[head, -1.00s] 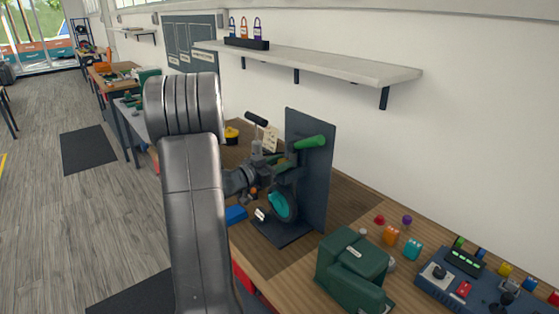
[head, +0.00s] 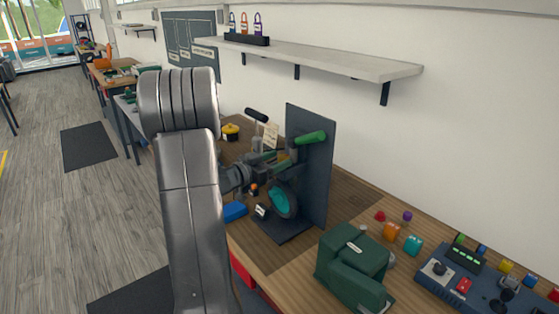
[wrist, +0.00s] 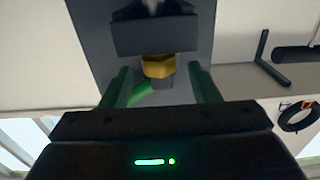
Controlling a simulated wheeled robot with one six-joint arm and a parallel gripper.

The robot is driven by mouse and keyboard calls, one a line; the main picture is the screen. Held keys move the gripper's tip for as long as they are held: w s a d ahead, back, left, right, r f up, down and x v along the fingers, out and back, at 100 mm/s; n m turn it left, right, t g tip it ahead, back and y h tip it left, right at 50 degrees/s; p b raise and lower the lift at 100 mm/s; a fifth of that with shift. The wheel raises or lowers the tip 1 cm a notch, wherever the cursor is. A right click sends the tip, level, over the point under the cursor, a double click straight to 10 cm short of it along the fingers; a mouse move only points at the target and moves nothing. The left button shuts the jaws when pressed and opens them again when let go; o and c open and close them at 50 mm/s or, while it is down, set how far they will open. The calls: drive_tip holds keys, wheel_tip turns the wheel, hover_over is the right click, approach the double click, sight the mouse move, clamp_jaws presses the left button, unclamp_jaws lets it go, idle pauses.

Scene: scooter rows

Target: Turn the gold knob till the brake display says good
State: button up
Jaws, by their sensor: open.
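The gold knob (wrist: 157,67) shows in the wrist view, just below a dark block and in front of a dark panel. My gripper (wrist: 160,76) is open, with one green finger on each side of the knob and visible gaps between. In the head view the brake stand has a dark upright panel (head: 318,185), a green handle grip (head: 311,138) and a teal wheel (head: 282,201). My wrist hides the knob there. I cannot make out a readable brake display in either view.
A green machine (head: 352,262) stands on the bench right of the stand, with small coloured pieces and a control box (head: 465,280) beyond. A blue block (head: 235,211) lies left of the stand. A grey shelf (head: 330,64) with padlocks hangs above.

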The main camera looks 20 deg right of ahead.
drive_tip(key=b+v, duration=0.2)
drive_tip(key=v, duration=1)
drive_tip(key=shift+a, duration=0.25)
drive_tip(key=p+x, duration=0.2)
drive_tip(key=x, duration=1.2)
drive_tip(key=shift+s+p, duration=0.15)
drive_tip(key=shift+p, duration=0.2)
drive_tip(key=shift+a, duration=0.1)
